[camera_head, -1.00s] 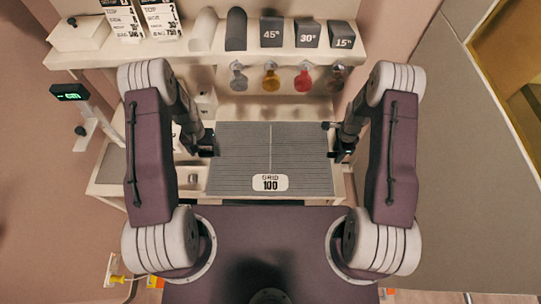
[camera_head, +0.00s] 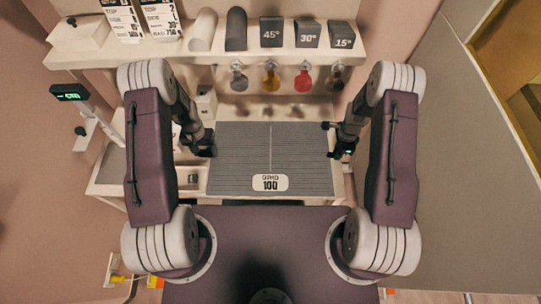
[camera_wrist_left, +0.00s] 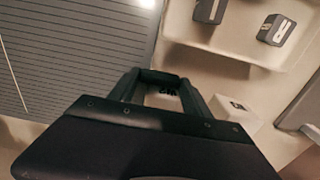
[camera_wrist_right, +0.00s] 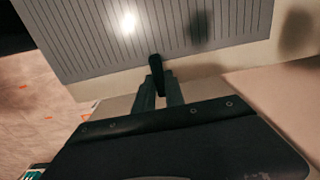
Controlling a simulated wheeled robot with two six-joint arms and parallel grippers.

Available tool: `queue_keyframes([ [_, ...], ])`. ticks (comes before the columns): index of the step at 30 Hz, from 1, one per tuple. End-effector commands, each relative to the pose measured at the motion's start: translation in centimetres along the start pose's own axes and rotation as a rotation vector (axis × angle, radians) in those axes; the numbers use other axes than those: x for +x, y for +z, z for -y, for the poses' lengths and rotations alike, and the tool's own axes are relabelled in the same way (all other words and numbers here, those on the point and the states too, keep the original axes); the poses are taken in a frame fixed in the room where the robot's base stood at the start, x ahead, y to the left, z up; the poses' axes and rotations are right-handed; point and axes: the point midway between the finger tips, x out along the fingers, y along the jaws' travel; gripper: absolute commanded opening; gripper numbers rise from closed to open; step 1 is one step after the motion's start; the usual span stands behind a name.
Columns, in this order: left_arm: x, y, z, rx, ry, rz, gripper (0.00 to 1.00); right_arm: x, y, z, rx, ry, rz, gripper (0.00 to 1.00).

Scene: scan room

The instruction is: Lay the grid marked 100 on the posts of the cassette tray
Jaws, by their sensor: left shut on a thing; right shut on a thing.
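The grid marked 100 (camera_head: 270,160) is a grey lined plate with a pale label near its front edge. It lies roughly flat over the bench, between my two grippers. My left gripper (camera_head: 207,150) is shut on its left edge and my right gripper (camera_head: 332,142) on its right edge. The grid also shows in the left wrist view (camera_wrist_left: 70,50), beside the left fingers (camera_wrist_left: 155,85), and in the right wrist view (camera_wrist_right: 190,25), beyond the right fingers (camera_wrist_right: 157,75). The cassette tray and its posts are not made out; the grid covers the area beneath it.
A shelf (camera_head: 215,57) behind holds marked wedges (camera_head: 306,35) and pale boxes (camera_head: 78,32), with coloured discs (camera_head: 271,78) hanging below. A pale tray with dark marker blocks (camera_wrist_left: 278,28) lies beside the grid. A display on a stand (camera_head: 70,92) is at left.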

Motion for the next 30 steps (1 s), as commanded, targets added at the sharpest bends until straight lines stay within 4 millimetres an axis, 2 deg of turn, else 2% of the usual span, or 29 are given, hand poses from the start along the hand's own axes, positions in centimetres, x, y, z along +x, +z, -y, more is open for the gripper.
queue_keyframes([
  [30, -0.54, -0.08, 0.01, 0.0, 0.0, -0.002, 0.0, -0.53, -0.01, 0.12, 0.0, -0.003, -0.001, 0.0],
])
